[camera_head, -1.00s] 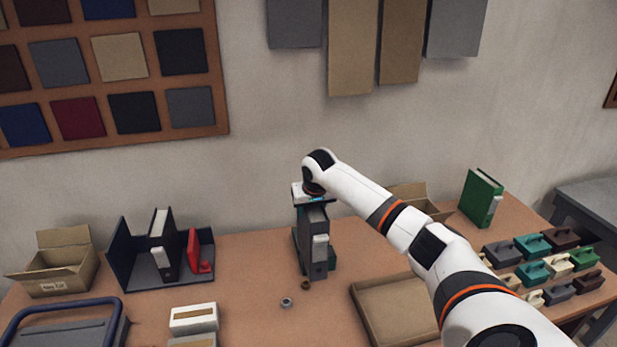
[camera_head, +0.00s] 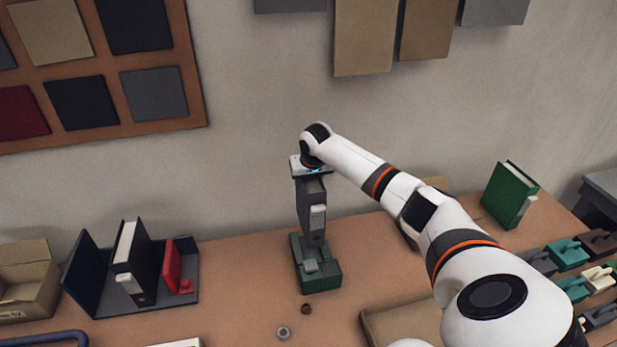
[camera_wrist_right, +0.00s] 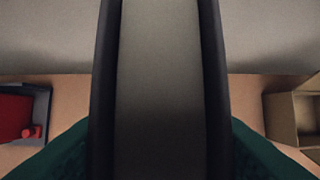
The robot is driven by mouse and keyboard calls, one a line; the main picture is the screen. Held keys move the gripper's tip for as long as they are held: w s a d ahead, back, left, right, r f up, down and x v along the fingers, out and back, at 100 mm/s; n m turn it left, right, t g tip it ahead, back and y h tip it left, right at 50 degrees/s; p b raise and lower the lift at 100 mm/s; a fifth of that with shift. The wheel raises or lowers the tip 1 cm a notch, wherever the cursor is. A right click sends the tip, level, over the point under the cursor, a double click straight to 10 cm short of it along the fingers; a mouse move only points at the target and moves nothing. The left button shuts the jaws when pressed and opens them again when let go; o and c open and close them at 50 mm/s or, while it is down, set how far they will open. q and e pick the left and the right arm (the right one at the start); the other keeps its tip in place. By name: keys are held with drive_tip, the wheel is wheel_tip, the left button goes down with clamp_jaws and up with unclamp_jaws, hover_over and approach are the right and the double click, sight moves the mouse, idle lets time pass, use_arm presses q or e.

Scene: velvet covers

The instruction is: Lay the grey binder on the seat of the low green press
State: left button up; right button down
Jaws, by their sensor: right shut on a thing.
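The grey binder (camera_head: 309,215) stands upright in my right gripper (camera_head: 312,176), which is shut on its upper end. The low green press (camera_head: 320,283) is on the table directly below the binder, with a grey block on its front part. The binder's lower end is over the press; I cannot tell whether they touch. In the right wrist view the binder (camera_wrist_right: 160,90) fills the middle, and green parts of the press (camera_wrist_right: 258,155) show on both sides below. My left gripper is not in view.
A dark blue stand (camera_head: 85,275) holding a black binder (camera_head: 137,265) and a red item (camera_head: 172,268) is at left. A green binder (camera_head: 508,195) stands at right. A cardboard tray (camera_head: 392,322) and two small rings lie in front. Boxes and coloured blocks line the sides.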

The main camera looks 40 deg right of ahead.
sight(314, 184)
drive_tip(key=shift+f, duration=0.5)
drive_tip(key=shift+s+f+b, duration=0.1)
drive_tip(key=shift+f+b, duration=3.1)
drive_tip(key=shift+f, duration=1.35)
drive_tip(key=c, duration=0.7)
unclamp_jaws()
drive_tip(key=shift+a, duration=0.1)
drive_tip(key=shift+o, duration=0.5)
drive_tip(key=shift+s, duration=0.1)
drive_tip(key=b+v, duration=0.3)
drive_tip(key=v, duration=0.9)
